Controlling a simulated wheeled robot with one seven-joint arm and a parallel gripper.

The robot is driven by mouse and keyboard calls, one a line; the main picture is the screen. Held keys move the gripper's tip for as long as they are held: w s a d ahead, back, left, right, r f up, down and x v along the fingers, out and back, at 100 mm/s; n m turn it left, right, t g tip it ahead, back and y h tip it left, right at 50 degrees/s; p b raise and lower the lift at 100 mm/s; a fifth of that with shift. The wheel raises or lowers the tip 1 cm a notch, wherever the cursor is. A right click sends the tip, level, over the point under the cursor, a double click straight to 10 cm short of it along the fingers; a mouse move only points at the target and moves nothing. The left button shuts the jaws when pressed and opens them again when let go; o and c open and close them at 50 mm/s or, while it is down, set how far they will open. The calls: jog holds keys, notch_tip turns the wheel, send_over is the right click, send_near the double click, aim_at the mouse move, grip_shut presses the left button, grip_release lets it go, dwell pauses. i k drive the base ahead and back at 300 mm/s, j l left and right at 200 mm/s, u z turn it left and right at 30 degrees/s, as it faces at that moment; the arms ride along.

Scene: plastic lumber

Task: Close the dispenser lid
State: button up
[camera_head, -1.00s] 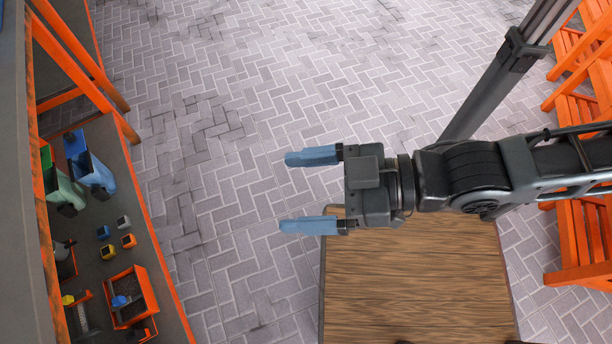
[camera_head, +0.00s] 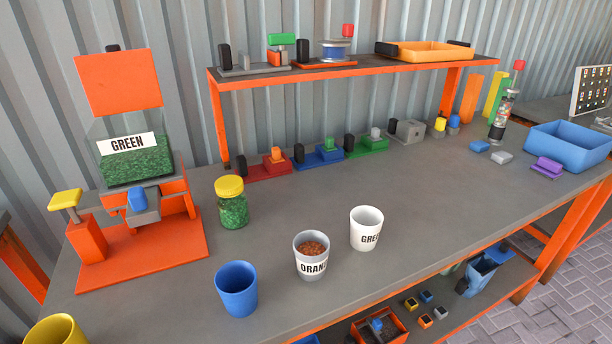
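The dispenser (camera_head: 135,165) stands at the left of the grey workbench on an orange base (camera_head: 150,250). Its clear hopper holds green granules and has a white label reading GREEN. The orange dispenser lid (camera_head: 118,82) is raised, standing nearly upright above the back of the hopper. A blue-tipped part (camera_head: 138,200) sits below the hopper, and a yellow-topped orange post (camera_head: 66,200) stands at its left. My gripper is not in the current view.
A jar with a yellow lid (camera_head: 231,202), a blue cup (camera_head: 237,289), a cup labelled ORAN (camera_head: 311,256) and a white cup (camera_head: 366,228) stand right of the dispenser. A raised orange-edged shelf (camera_head: 350,68) runs behind. Bare bench lies at centre right.

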aim_at(116, 82)
jog(key=u, duration=0.95)
